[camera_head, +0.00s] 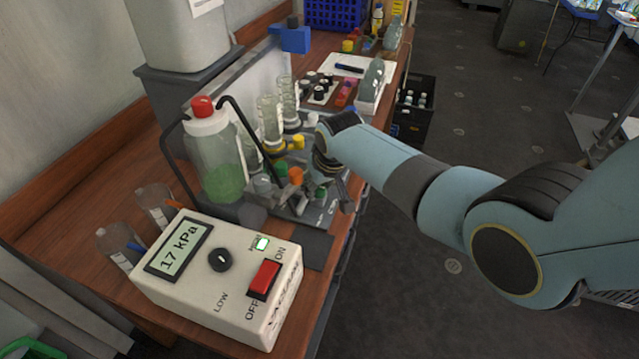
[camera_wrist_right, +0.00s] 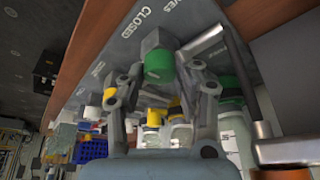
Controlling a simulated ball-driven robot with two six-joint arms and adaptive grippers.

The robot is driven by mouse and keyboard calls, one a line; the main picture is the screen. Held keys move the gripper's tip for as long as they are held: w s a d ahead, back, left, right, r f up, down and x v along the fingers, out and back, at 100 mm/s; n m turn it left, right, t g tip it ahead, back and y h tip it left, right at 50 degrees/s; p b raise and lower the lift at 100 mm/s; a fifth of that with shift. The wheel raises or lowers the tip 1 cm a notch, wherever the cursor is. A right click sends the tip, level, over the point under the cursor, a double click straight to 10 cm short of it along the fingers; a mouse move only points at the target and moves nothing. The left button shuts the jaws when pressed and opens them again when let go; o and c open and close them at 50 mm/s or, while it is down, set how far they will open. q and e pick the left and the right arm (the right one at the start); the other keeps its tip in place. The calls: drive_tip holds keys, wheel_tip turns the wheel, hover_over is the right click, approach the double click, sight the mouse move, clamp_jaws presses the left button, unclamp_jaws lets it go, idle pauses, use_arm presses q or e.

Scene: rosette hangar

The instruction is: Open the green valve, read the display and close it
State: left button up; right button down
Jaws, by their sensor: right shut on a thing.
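The green valve (camera_wrist_right: 158,66) has a green round part and a grey block-shaped end in the right wrist view. The printed word CLOSED (camera_wrist_right: 140,20) lies beside it on the grey panel. My right gripper (camera_wrist_right: 160,76) is shut on the valve, one finger on each side. In the head view my right gripper (camera_head: 330,185) reaches in from the right, low over the valve panel, and mostly hides the green valve (camera_head: 320,192). The display (camera_head: 179,249) on the white pump box reads 17 kPa. My left gripper is out of view.
The white box carries a black knob (camera_head: 219,260), a red switch (camera_head: 264,279) and a lit green lamp (camera_head: 262,243). A red-capped bottle (camera_head: 213,150) with green liquid and glass tubes (camera_head: 270,122) stand close to the gripper. An orange valve (camera_head: 295,175) is adjacent.

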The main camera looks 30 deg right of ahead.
drive_tip(key=c, duration=1)
unclamp_jaws()
drive_tip(key=shift+o, duration=0.2)
drive_tip(key=v, duration=1.2)
